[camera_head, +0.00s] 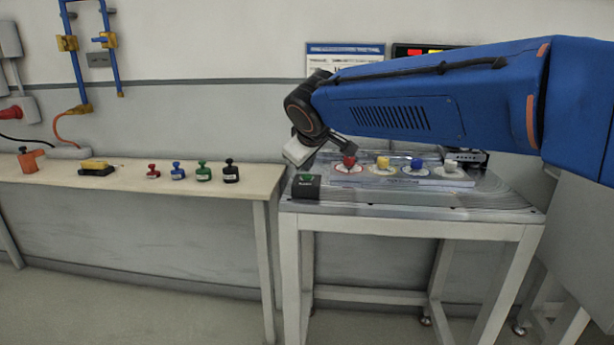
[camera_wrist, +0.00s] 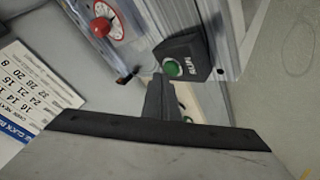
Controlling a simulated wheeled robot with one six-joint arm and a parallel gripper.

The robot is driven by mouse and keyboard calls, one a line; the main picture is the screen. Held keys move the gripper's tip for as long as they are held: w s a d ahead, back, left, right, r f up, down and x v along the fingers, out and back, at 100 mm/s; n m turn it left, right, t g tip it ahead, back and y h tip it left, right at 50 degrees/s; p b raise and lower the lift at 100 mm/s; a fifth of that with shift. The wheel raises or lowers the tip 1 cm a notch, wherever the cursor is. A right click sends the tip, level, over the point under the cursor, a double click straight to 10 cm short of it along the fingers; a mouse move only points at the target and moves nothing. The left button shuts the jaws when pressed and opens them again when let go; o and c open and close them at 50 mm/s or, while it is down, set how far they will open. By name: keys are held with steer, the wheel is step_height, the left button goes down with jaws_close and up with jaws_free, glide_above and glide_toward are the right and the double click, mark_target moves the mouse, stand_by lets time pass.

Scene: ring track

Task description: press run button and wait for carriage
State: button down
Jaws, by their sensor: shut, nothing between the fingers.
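The run button is a green round button (camera_wrist: 172,68) on a black box (camera_wrist: 186,57) marked RUN in the wrist view. In the head view the black box (camera_head: 306,187) sits at the front left corner of the track table, its green top (camera_head: 306,177) showing. My gripper (camera_wrist: 160,84) is shut and empty, its dark fingers just short of the button in the wrist view. Whether they touch it, I cannot tell. I cannot make out the carriage for certain.
A red knob (camera_head: 348,162), a yellow knob (camera_head: 383,162), a blue knob (camera_head: 417,165) and a white knob (camera_head: 450,166) stand on the track table (camera_head: 400,212). A bench (camera_head: 120,186) at left holds several coloured stamp-like pieces. A gap separates bench and table.

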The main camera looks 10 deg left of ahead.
steer(key=shift+r, duration=0.3)
